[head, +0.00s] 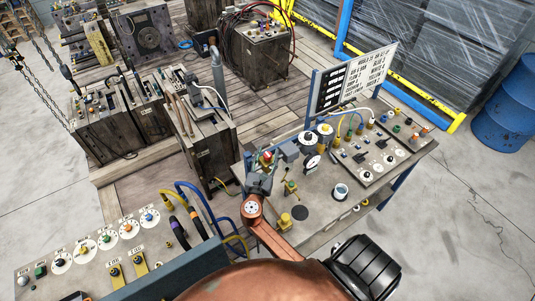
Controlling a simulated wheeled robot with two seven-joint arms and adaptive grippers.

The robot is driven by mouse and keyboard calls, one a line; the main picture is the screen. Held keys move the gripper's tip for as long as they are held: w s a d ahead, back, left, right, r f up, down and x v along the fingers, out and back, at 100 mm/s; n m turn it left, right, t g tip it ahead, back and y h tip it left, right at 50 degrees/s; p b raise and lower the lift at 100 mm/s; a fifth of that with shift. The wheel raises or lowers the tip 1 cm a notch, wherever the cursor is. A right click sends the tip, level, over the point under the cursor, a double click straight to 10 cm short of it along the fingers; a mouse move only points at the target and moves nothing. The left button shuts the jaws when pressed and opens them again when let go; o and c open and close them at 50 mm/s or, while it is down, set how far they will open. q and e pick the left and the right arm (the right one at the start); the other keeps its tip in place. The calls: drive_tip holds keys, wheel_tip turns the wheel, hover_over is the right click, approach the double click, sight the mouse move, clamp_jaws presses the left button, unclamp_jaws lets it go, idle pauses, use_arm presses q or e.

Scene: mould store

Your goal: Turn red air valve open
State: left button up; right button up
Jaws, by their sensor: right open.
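My right gripper (263,172), grey on a copper-coloured arm, reaches over the near left part of the bench on the right. It is open. A small red part (267,155), which looks like the red air valve's handle, shows just beyond its fingertips, at the bench's left edge. The fingers hide the lower part, so I cannot tell whether they touch it or how the handle is turned. A brass valve with a green top (290,187) stands to the right of the gripper. My left gripper is not in view.
A control desk (75,270) with knobs and hoses stands at lower left. Heavy mould blocks (110,110) stand behind it.

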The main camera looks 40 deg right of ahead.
drive_tip(key=shift+c, duration=0.3)
drive_tip(key=c, duration=0.6)
clamp_jaws()
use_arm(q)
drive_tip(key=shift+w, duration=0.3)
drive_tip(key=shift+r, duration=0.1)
use_arm(e)
drive_tip(key=shift+d, duration=0.1)
